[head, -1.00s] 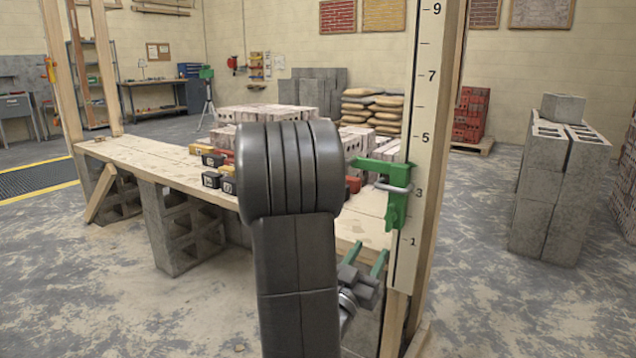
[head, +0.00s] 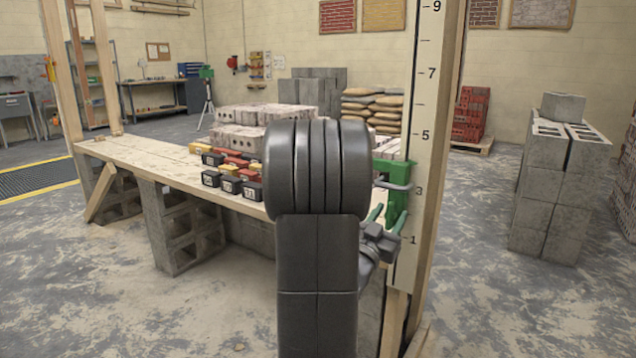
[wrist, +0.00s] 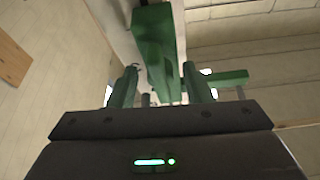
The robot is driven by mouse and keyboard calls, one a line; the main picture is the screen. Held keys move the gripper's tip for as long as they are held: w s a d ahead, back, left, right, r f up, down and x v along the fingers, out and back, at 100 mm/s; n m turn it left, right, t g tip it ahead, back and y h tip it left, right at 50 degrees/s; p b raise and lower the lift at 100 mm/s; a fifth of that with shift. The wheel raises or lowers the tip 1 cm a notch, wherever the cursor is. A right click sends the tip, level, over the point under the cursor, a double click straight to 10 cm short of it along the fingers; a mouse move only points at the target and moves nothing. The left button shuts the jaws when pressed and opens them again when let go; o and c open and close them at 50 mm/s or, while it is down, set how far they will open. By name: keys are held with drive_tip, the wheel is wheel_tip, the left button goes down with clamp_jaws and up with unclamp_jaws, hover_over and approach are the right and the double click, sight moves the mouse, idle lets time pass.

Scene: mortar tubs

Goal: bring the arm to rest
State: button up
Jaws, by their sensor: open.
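My gripper (head: 391,211) is in the head view beside the upright measuring post, just below the green clamp (head: 397,181) fixed on it. Its two green fingers are apart and point up. In the wrist view the fingers of my gripper (wrist: 160,76) stand either side of the green clamp (wrist: 155,40), with nothing visibly held between them. I cannot tell whether they touch the clamp. My dark arm rises in front of the bench and hides part of it.
The measuring post (head: 418,130) stands close to my gripper. A plank bench (head: 150,160) on concrete blocks carries several black, red and yellow blocks (head: 231,185) and pale bricks (head: 240,138). A grey block stack (head: 545,195) stands right. The floor between is clear.

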drive_tip(key=m+g+h, duration=0.1)
drive_tip(key=m, duration=0.2)
drive_tip(key=m+g+h+p, duration=0.1)
drive_tip(key=m, duration=0.2)
drive_tip(key=shift+r+m+g, duration=0.15)
drive_tip(key=shift+m+g, duration=0.15)
drive_tip(key=shift+m+g+h+p, duration=0.55)
drive_tip(key=shift+m+g, duration=0.45)
drive_tip(key=shift+m, duration=1.1)
